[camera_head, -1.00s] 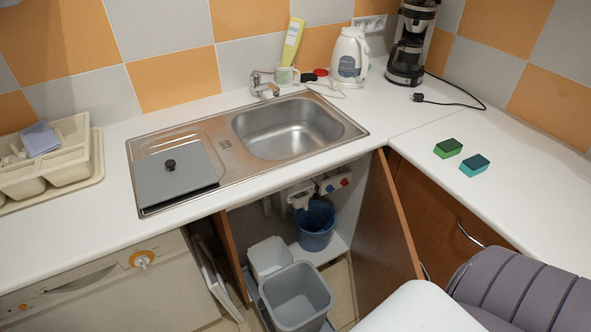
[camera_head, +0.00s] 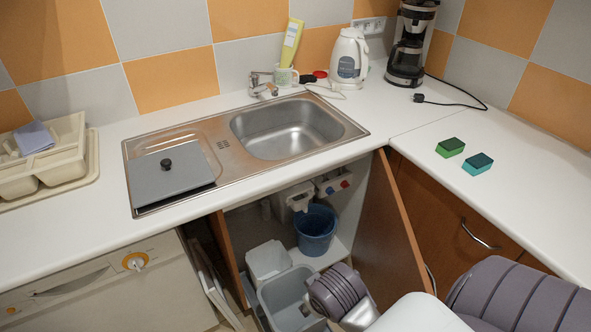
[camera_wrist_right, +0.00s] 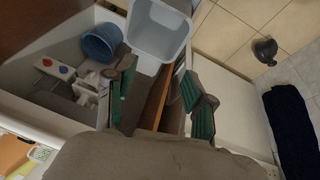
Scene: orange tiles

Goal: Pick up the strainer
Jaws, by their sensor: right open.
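I cannot pick out a strainer with certainty in either view. A small dark rounded object (camera_wrist_right: 265,50) lies on the tiled floor in the right wrist view, but I cannot tell what it is. My right gripper (camera_wrist_right: 157,88) is open, its two green-padded fingers apart with nothing held between them. It is low by the open sink cabinet, with the grey bin (camera_head: 285,300) and blue bucket (camera_head: 315,228) nearby. In the head view, part of my right arm shows by the bin, but its fingers are hidden. My left gripper is not in view.
The open cabinet door (camera_head: 390,225) stands right of the bins. The sink (camera_head: 285,128) looks empty, with a grey lid (camera_head: 170,180) on its drainboard. A kettle (camera_head: 349,58), coffee maker (camera_head: 408,50) and two sponges (camera_head: 450,148) stand on the counter. The right counter is mostly clear.

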